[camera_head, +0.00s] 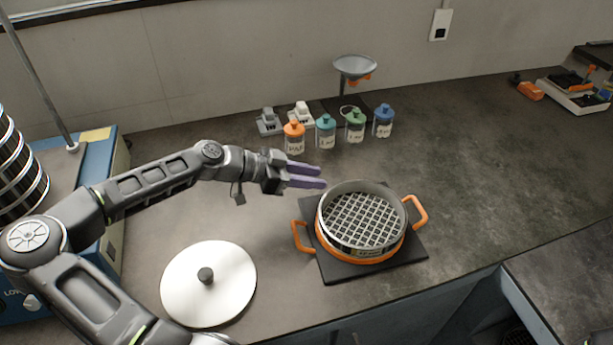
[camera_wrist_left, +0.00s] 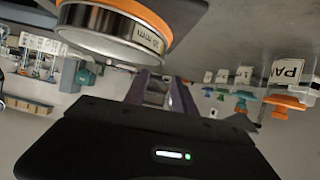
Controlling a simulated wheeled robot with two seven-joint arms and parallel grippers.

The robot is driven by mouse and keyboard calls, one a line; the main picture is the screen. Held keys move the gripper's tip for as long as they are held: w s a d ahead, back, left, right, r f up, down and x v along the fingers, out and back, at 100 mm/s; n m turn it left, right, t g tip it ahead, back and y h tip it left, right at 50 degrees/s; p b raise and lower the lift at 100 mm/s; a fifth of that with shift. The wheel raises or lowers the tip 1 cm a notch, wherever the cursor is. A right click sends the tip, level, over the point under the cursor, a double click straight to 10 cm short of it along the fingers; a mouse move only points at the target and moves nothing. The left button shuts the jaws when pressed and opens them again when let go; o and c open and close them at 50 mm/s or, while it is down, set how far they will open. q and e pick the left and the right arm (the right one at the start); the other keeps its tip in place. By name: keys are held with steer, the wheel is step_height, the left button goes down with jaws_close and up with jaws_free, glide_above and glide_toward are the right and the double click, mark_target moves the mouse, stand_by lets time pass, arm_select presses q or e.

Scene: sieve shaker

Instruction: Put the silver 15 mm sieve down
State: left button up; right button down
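The silver 15 mm sieve (camera_head: 361,220), a round metal ring with a square wire mesh, sits in an orange-rimmed pan (camera_head: 386,254) with two orange handles, on a black square mat (camera_head: 408,256). In the left wrist view the sieve's labelled metal side (camera_wrist_left: 106,44) shows at the top, upside down, beside the orange rim (camera_wrist_left: 132,10). My left gripper (camera_head: 307,177) has purple fingers, apart and with nothing between them. It is up and to the left of the sieve, not touching it; the fingers also show in the left wrist view (camera_wrist_left: 160,95). My right gripper is not in view.
A white round lid (camera_head: 226,288) with a dark knob lies at front left. Several labelled jars, including an orange-topped one (camera_head: 294,138), stand behind the sieve near a funnel on a stand (camera_head: 355,67). A blue machine with stacked sieves (camera_head: 20,180) is at left.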

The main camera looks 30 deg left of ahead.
arm_select(q)
steer(key=shift+v, duration=0.8)
